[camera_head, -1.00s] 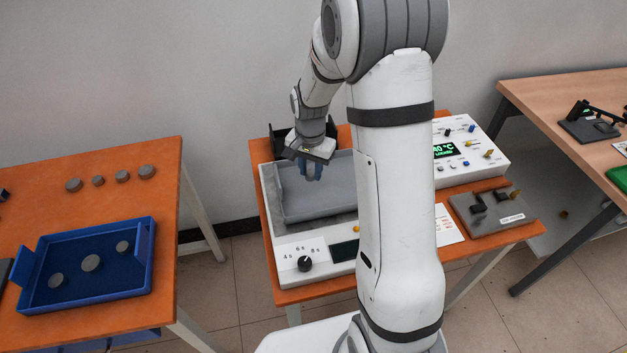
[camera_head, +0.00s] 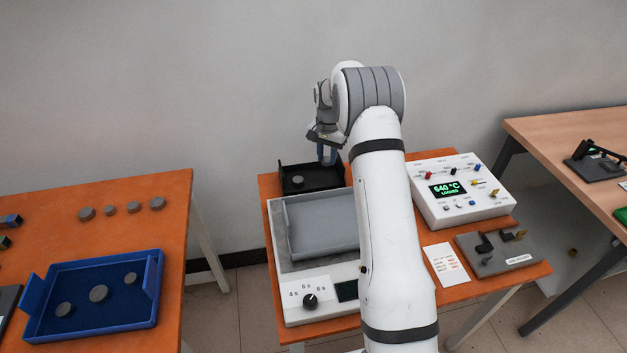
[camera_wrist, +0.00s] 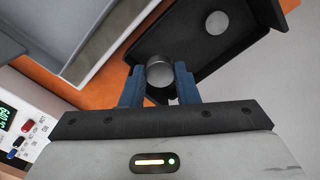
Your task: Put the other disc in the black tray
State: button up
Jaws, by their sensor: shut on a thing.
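The black tray (camera_head: 325,180) stands at the back left of the middle table, behind the grey tray. One grey disc (camera_head: 297,181) lies in its left part, and this disc also shows in the wrist view (camera_wrist: 217,22). My gripper (camera_head: 327,158) is over the right part of the black tray, pointing down. In the wrist view its blue fingers are shut on the other disc (camera_wrist: 159,74), a grey metal one. This disc overlaps the edge of the black tray (camera_wrist: 187,42) there. I cannot tell how high it is above the tray floor.
The grey tray (camera_head: 320,222) on the heater is empty where visible; my arm hides its right side. A white control box (camera_head: 455,203) reads 640 °C. On the left table, a blue tray (camera_head: 110,315) holds several discs, with several more (camera_head: 109,209) behind it.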

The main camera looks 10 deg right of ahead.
jog(key=shift+w+d+f, duration=0.2)
jog(key=shift+w+f, duration=0.05)
jog(key=shift+w, duration=0.05)
notch_tip(320, 180, down, 10)
jog(key=shift+w+r+p, duration=0.1)
jog(key=shift+r+p, duration=0.05)
jog(key=shift+p, duration=0.8)
jog(key=shift+f, duration=0.25)
jog(key=o, duration=1)
jog(key=shift+r, duration=0.1)
jog(key=shift+o, duration=0.2)
